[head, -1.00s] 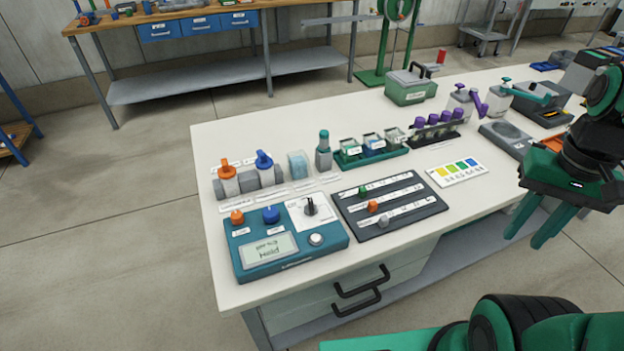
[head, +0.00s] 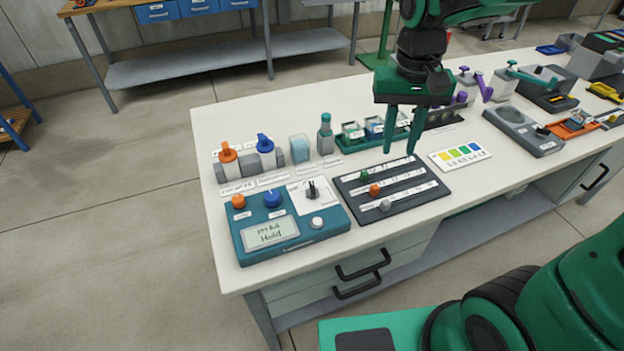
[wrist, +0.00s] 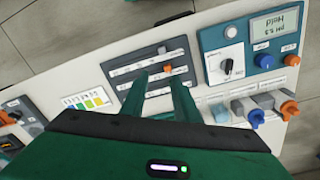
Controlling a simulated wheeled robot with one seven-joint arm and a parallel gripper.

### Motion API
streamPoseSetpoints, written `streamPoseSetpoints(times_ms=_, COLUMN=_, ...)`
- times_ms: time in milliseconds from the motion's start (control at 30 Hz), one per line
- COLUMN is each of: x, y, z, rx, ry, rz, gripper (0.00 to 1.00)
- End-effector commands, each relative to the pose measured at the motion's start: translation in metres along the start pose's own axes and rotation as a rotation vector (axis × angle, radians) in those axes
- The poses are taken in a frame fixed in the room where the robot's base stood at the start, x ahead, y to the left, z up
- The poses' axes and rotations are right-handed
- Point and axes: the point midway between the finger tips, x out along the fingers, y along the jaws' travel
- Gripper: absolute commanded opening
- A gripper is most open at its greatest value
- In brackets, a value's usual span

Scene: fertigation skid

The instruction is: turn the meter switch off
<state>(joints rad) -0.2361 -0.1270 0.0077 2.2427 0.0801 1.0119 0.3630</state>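The teal meter (head: 290,246) sits at the bench's near left corner, its screen (head: 270,233) showing a pH line and "Hold". Its black rotary switch (head: 312,190) stands on a white plate at the meter's upper right; the exact pointer setting is too small to read. In the wrist view, the switch (wrist: 226,68) shows to the right of the fingers. My gripper (head: 400,150) points down with its fingers apart and empty, to the right of the meter and over the back of the dark slider panel. It also shows in the wrist view (wrist: 158,78).
The slider panel (head: 418,203) has green, orange and grey knobs. Orange (head: 239,202) and blue (head: 273,199) knobs and a round button (head: 317,222) share the meter. Valves (head: 265,146) and bottles (head: 326,136) stand behind. A colour card (head: 460,154) lies right of the panel.

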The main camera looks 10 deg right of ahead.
Motion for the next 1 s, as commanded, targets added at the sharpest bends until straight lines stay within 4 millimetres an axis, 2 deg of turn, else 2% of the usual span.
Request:
streamPoseSetpoints(times_ms=33, x=0.003, y=-0.038, z=-0.004, rx=-0.055, ry=-0.003, rz=-0.003, gripper=0.28)
streamPoseSetpoints(times_ms=100, x=0.004, y=-0.081, z=-0.005, rx=-0.105, ry=-0.004, rz=-0.013, gripper=0.28)
streamPoseSetpoints(times_ms=200, x=0.008, y=-0.129, z=0.0, rx=-0.157, ry=-0.008, rz=-0.024, gripper=0.28)
streamPoseSetpoints(times_ms=333, x=0.011, y=-0.165, z=0.008, rx=-0.196, ry=-0.013, rz=-0.035, gripper=0.28)
streamPoseSetpoints(times_ms=433, x=0.015, y=-0.175, z=0.011, rx=-0.206, ry=-0.015, rz=-0.038, gripper=0.28)
streamPoseSetpoints(times_ms=567, x=0.027, y=-0.177, z=0.011, rx=-0.207, ry=-0.017, rz=-0.037, gripper=0.28)
streamPoseSetpoints(times_ms=1000, x=0.1, y=-0.178, z=0.012, rx=-0.206, ry=-0.016, rz=-0.036, gripper=0.28)
